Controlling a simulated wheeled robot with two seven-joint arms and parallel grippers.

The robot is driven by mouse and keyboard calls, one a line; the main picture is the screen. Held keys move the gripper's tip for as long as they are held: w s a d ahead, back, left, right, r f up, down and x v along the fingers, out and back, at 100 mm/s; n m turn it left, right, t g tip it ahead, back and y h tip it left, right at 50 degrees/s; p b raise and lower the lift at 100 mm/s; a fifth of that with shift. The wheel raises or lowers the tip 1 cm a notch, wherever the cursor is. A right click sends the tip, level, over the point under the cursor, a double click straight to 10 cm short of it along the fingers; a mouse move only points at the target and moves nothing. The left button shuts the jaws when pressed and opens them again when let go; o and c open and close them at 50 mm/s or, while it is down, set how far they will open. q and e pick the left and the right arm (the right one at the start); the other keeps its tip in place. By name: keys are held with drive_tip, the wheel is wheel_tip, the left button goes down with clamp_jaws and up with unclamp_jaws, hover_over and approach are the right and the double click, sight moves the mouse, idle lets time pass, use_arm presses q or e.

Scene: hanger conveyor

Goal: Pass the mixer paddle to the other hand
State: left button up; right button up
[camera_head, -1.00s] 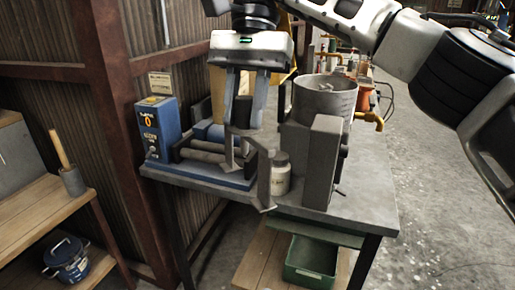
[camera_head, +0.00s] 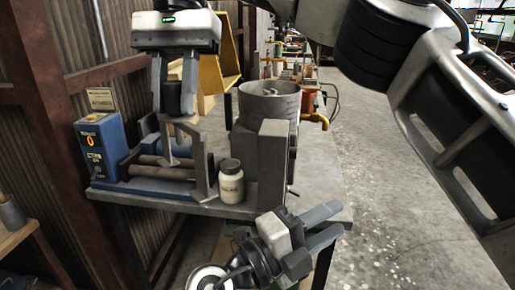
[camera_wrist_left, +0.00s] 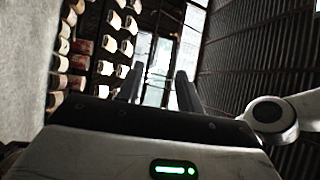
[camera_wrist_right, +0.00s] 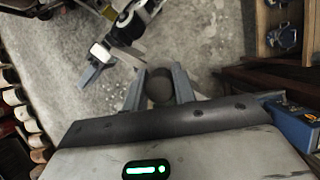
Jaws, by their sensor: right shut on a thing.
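The mixer paddle is grey with a dark round shank (camera_head: 174,98) and a flat angular frame (camera_head: 200,160) below it. My right gripper (camera_head: 174,110) is shut on the shank, and the paddle hangs down in front of the roller stand. Whether the frame touches the stand I cannot tell. In the right wrist view the dark shank end (camera_wrist_right: 159,86) sits between the fingers. My left gripper (camera_head: 336,220) is open and empty, low in front of the table, fingers pointing right, apart from the paddle. It also shows in the right wrist view (camera_wrist_right: 92,62).
A grey drum (camera_head: 268,104) and grey upright block (camera_head: 270,165) stand right of the paddle. A white jar (camera_head: 231,184), blue box (camera_head: 101,148) and roller stand (camera_head: 150,172) share the table (camera_head: 335,188). The floor at right is clear.

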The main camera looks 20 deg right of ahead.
sight(188, 123)
use_arm(q)
drive_tip(key=s+d+r+m+g+y, duration=0.4)
drive_tip(key=d+r+g, duration=0.2)
use_arm(e)
drive_tip(key=shift+r, duration=0.1)
use_arm(q)
drive_tip(key=w+a+r+n+t+y, duration=0.15)
drive_tip(key=a+r+t+y, duration=0.3)
drive_tip(key=a+y, duration=0.45)
drive_tip(key=w+a+r+n+t+y, duration=0.1)
drive_tip(key=a+r+n+t+y, duration=0.3)
drive_tip(key=a+y, duration=0.5)
use_arm(e)
drive_tip(key=shift+s, duration=0.1)
use_arm(q)
drive_tip(key=shift+m+g, duration=0.25)
drive_tip(key=shift+g, duration=0.2)
drive_tip(key=w+a, duration=0.1)
drive_tip(key=w, duration=0.2)
drive_tip(key=w+a, duration=0.2)
drive_tip(key=w, duration=0.1)
drive_tip(key=w+a+r, duration=0.1)
drive_tip(key=w+a, duration=0.1)
drive_tip(key=w, duration=0.2)
drive_tip(key=shift+a, duration=0.15)
drive_tip(key=shift+w+a+f, duration=0.1)
drive_tip(key=shift+w+a, duration=0.1)
drive_tip(key=shift+w, duration=0.05)
drive_tip(key=shift+w+f, duration=0.1)
drive_tip(key=shift+f, duration=0.3)
